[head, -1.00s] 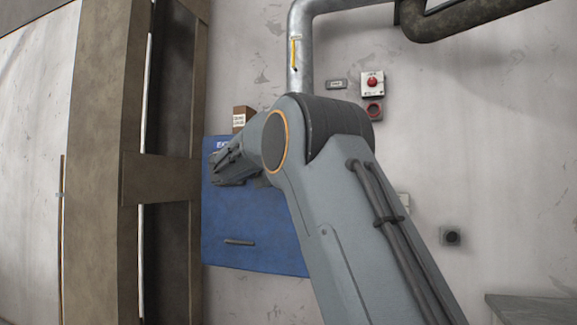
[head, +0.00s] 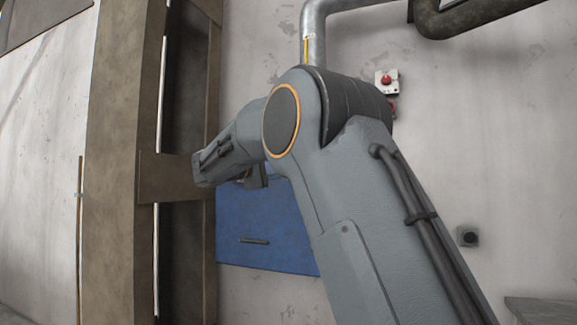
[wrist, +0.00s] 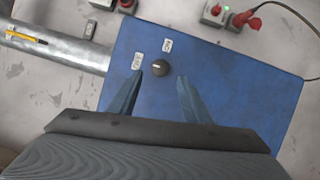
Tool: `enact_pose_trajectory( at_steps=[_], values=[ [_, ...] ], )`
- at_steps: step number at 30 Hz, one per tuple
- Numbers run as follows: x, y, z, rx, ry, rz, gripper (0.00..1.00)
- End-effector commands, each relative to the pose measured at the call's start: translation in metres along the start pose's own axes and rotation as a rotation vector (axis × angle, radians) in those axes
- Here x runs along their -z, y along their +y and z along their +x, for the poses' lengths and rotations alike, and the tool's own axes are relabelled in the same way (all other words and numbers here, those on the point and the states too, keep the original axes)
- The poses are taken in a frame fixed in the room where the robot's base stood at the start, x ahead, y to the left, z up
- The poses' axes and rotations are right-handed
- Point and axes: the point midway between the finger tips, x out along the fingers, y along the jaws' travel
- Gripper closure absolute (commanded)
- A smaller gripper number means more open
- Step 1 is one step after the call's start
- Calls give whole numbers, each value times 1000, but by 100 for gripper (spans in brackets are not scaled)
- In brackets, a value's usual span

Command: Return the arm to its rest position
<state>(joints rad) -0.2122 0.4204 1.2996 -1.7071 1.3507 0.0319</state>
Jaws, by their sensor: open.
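My gripper (wrist: 167,92) is open in the wrist view, its two fingers apart with nothing between them. Beyond the fingertips is a blue panel (wrist: 240,80) with a dark round knob (wrist: 160,69) and two small white labels. I cannot tell the exact gap between the fingers and the panel. In the head view my arm is bent, with its forearm pointing left in front of the blue panel (head: 266,224). The fingers are not clearly seen there. The knob is hidden behind my arm in the head view.
A brown steel column (head: 118,180) with a cross plate (head: 170,178) stands close left of my wrist. A grey pipe (head: 314,40) runs above. A red button box (head: 386,81) and a dark round fitting (head: 467,236) are on the wall. A ledge (head: 540,310) juts at lower right.

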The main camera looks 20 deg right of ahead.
Motion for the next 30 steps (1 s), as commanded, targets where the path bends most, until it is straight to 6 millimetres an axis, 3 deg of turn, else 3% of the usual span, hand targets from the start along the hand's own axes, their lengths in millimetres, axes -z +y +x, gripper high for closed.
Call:
enact_pose_trajectory(
  at_steps=[11, 14, 17, 22, 26, 30],
  values=[
    [0, 0, 0, 2, 1, -1, 56],
    [-1, -12, 1, 34, 10, -10, 56],
    [-7, -47, 1, 133, 38, -33, 56],
    [-34, -150, -15, 427, 97, -68, 56],
    [-66, -229, -46, 666, 118, -65, 56],
    [-109, -303, -93, 917, 111, -27, 56]
  ],
)
